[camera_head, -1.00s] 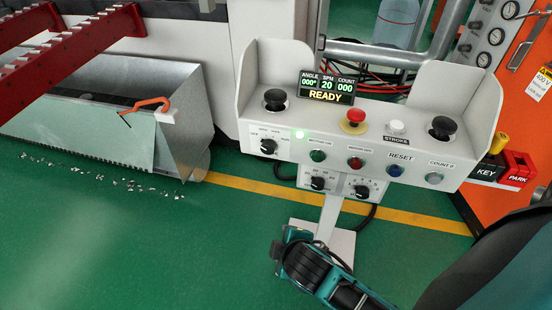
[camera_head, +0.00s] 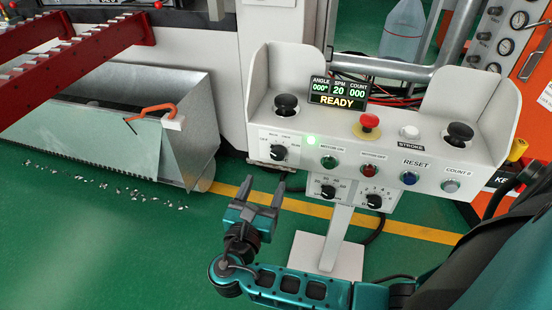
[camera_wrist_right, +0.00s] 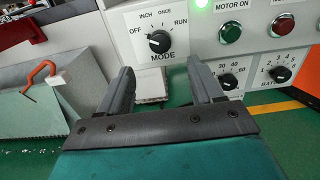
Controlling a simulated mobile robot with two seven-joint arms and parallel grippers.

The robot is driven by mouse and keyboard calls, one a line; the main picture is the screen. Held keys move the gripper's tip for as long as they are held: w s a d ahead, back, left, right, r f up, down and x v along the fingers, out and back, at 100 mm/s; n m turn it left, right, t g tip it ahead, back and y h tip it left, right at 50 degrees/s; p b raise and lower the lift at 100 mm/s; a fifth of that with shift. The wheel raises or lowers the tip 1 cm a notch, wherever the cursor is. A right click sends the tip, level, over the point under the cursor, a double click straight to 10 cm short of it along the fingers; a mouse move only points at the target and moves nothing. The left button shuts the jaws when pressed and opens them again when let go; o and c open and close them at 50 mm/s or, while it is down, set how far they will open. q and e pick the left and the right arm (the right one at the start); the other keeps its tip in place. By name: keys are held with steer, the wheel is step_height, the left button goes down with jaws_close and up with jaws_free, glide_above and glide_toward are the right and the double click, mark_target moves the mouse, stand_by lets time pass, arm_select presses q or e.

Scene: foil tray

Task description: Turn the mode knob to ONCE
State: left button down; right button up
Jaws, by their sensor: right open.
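The mode knob (camera_head: 279,152) is a black knob on the left of the white control panel's front. The right wrist view shows the knob (camera_wrist_right: 159,42) close up, above MODE, with OFF, INCH, ONCE and RUN around it. I cannot tell surely which label it points to. My right gripper (camera_head: 265,184) is open and empty, just below the knob and apart from it. In the right wrist view its two fingers (camera_wrist_right: 163,72) point up toward the panel, with the knob beyond and between them. My left gripper is not in view.
A green MOTOR ON button (camera_head: 329,162) sits right of the knob, and a red button (camera_head: 367,167) beyond it. Two lower knobs (camera_head: 327,191) (camera_head: 374,201) are close to my right gripper. A grey metal bin (camera_head: 190,125) stands at left. The display (camera_head: 337,92) reads READY.

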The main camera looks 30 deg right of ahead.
mark_target(277, 157)
steer(key=b+x, duration=0.1)
steer(key=x, duration=0.9)
steer(key=shift+w, duration=0.1)
steer(key=c, duration=1.1)
